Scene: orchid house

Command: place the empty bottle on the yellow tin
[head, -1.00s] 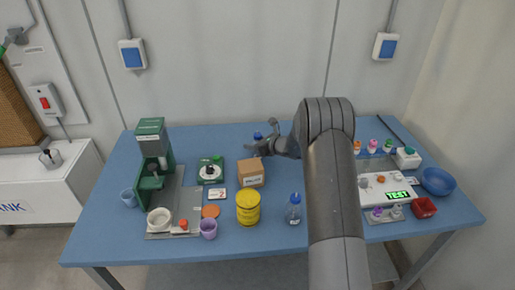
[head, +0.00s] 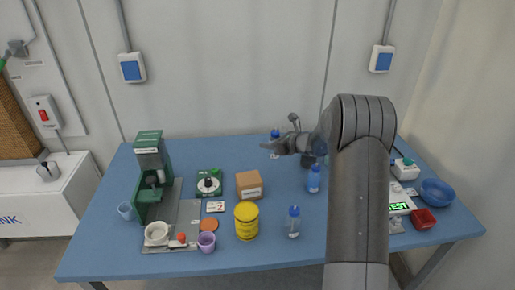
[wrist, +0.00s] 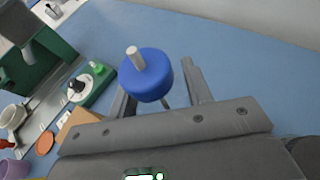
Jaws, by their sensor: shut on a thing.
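My gripper (head: 274,148) is at the back middle of the table, shut on a bottle with a blue cap (head: 275,133). In the wrist view this blue cap (wrist: 146,75), with a pale spout on top, sits between the fingers (wrist: 165,95). The fingers hide most of its body, so I cannot tell its contents. The yellow tin (head: 246,222) stands upright near the front middle, in front of and left of my gripper. Its top is bare. A clear-looking blue-capped bottle (head: 294,224) stands right of the tin, and a blue bottle (head: 314,181) stands behind that.
A cardboard box (head: 249,187) stands just behind the tin. A green apparatus (head: 150,175), a purple cup (head: 207,242) and an orange disc (head: 208,225) are to the left. A blue bowl (head: 437,192) and red tray (head: 423,219) are at the right. My arm hides part of the right side.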

